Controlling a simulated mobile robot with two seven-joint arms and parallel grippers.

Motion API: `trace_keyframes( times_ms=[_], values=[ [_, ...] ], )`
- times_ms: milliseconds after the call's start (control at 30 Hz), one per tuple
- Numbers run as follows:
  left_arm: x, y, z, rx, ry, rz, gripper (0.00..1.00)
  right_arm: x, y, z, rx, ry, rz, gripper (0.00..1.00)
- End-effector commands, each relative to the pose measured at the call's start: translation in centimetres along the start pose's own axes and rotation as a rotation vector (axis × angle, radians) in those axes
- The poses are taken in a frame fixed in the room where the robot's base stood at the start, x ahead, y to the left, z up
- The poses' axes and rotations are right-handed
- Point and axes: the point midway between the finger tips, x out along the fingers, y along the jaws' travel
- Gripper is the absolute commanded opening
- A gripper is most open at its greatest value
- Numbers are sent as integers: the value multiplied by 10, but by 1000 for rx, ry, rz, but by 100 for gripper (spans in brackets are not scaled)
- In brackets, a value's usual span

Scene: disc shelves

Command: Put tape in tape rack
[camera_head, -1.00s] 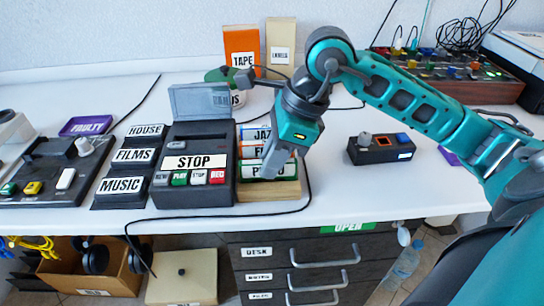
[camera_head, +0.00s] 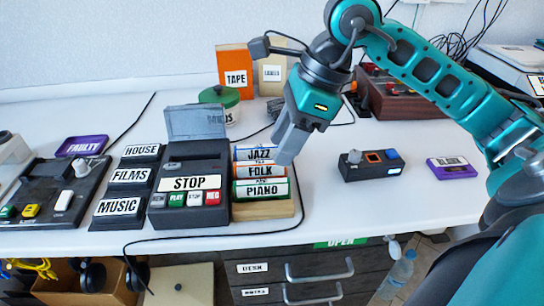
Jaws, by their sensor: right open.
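The wooden tape rack (camera_head: 266,213) stands right of the black tape recorder (camera_head: 187,222). It holds tapes labelled JAZZ (camera_head: 259,155), FOLK (camera_head: 260,171) and PIANO (camera_head: 265,190), lying one in front of another. My right gripper (camera_head: 284,158) points down at the rack's right side, close to the right ends of JAZZ and FOLK. It is open, with its fingers nearly in line in this view, and no tape shows in it. I cannot tell whether it touches the rack. A purple tape (camera_head: 452,167) lies on the table at the far right. My left gripper is not in view.
Black holders labelled HOUSE, FILMS and MUSIC (camera_head: 118,207) stand left of the recorder, beside a purple FAULTY tray (camera_head: 82,147). A small black button box (camera_head: 371,166) stands right of the rack. A cable runs along the table's front. Clear table lies between rack and box.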

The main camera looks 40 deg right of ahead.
Motion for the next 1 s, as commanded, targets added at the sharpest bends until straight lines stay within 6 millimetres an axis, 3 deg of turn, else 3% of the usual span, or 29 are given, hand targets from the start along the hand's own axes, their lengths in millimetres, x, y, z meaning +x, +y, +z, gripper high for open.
trace_keyframes(
  times_ms=[100, 267, 1000],
  values=[
    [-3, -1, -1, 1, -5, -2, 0, -21, -1, 0, 1, 2, -2, 43],
    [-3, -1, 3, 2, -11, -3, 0, -33, 0, 0, 1, 1, 0, 43],
    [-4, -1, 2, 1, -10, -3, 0, -34, 0, 0, 0, 1, 1, 43]
  ],
)
